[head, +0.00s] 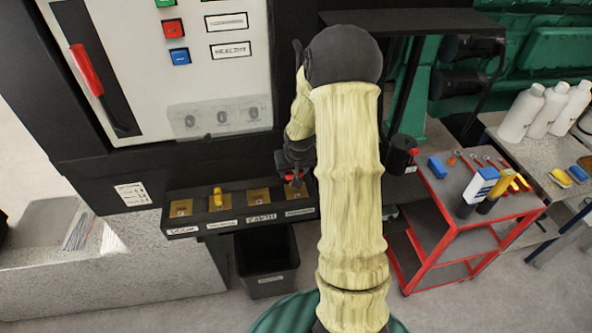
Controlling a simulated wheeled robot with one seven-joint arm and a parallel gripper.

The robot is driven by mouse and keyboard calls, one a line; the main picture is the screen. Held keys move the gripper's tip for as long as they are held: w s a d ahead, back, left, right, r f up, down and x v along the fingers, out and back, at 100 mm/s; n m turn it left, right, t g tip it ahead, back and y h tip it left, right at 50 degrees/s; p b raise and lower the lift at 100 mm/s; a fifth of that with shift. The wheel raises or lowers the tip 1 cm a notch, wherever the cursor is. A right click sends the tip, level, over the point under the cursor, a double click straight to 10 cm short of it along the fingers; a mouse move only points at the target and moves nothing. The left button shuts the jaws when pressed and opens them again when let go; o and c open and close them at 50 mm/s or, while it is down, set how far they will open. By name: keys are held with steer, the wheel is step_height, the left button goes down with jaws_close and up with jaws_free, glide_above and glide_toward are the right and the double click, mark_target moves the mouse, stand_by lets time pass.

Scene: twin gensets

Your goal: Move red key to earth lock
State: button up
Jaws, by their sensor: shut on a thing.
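A black key shelf (240,224) under the panel carries a row of brass lock plates with labels below them. The label that reads EARTH (261,219) is third from the left, under the earth lock plate (259,196), which looks empty. My gripper (295,178) points down at the rightmost plate and is shut on the red key (297,183), only partly visible between the fingers. I cannot tell whether the key is seated in that plate or just above it. A yellow key (217,198) stands in the second plate.
A white panel with a red lever handle (86,69) and coloured buttons rises behind the shelf. A black bin (268,265) stands below it. A red tool cart (450,225) is to the right. My arm covers the shelf's right end.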

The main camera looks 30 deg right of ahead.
steer(key=w+a+b, duration=0.3)
steer(key=a+b, duration=0.1)
steer(key=a, duration=0.7)
stand_by(0.5)
steer(key=shift+f, duration=0.1)
steer(key=shift+f+b, duration=0.9)
steer(key=shift+b, duration=0.3)
steer(key=shift+f+b, duration=1.25)
steer(key=shift+f, duration=0.3)
steer(key=o, duration=1.2)
steer(key=shift+c, duration=0.2)
